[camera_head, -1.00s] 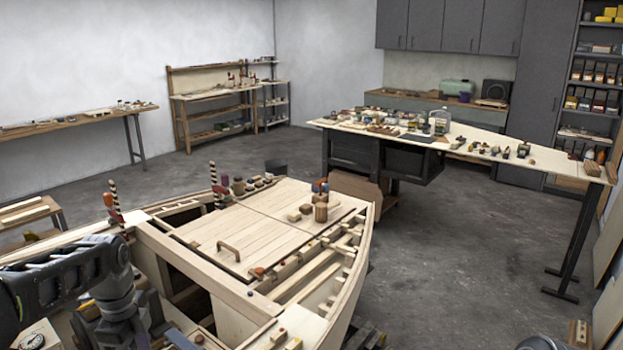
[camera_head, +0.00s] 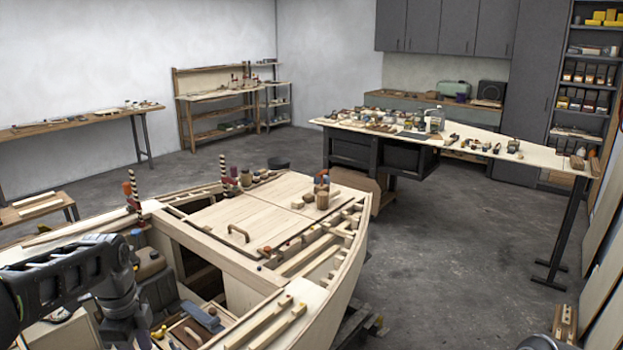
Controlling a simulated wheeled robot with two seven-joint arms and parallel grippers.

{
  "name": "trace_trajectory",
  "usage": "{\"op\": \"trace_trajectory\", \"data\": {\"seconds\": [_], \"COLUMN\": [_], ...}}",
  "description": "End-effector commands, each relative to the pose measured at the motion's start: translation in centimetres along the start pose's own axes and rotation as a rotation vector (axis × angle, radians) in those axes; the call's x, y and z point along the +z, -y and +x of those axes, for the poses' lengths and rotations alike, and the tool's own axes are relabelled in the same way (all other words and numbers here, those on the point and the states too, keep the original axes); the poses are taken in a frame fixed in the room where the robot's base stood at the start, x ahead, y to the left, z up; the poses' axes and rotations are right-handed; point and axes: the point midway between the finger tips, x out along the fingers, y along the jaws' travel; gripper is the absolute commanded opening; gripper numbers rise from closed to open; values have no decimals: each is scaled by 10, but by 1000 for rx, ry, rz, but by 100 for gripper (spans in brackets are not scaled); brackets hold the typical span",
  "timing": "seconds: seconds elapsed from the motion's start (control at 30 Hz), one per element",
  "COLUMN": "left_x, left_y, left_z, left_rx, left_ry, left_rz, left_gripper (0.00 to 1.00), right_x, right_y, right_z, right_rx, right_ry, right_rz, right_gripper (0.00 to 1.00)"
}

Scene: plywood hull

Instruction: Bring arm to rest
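My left arm (camera_head: 75,280) comes in from the left edge and hangs over the near left part of the plywood hull (camera_head: 340,270). Its dark wrist links point down toward the open cockpit. The fingers of my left gripper are not clearly visible, so I cannot tell whether it is open or holds anything. My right gripper is out of view; only a small rounded dark piece shows at the bottom right edge.
The hull's deck carries a wooden handle (camera_head: 238,232), red clamps (camera_head: 132,196) and small wooden blocks. A long workbench (camera_head: 470,142) with many tools stands behind it. Boards lean at the right edge. The grey floor (camera_head: 450,250) between is clear.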

Motion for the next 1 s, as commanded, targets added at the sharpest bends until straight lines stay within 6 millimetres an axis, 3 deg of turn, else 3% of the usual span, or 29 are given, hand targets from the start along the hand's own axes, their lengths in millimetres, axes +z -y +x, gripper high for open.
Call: {"op": "trace_trajectory", "data": {"seconds": [0.27,0.37,0.47,0.6,0.77,0.87,1.0], "left_x": [-15,-28,-51,-95,-157,-189,-222], "left_y": [34,46,54,53,16,-25,-98], "left_z": [9,22,52,115,214,270,338], "left_rx": [-147,-201,-232,-229,-137,-56,63], "left_ry": [-61,-115,-191,-323,-462,-501,-489], "left_rz": [-249,-381,-534,-793,-1141,-1329,-1534], "left_gripper": [46,46,46,46,46,46,46], "right_x": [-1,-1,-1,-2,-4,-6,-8], "right_y": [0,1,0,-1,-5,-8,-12], "right_z": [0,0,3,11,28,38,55], "right_rx": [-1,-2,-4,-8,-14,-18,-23], "right_ry": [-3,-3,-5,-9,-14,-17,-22], "right_rz": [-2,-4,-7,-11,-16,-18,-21], "right_gripper": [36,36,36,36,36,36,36]}}
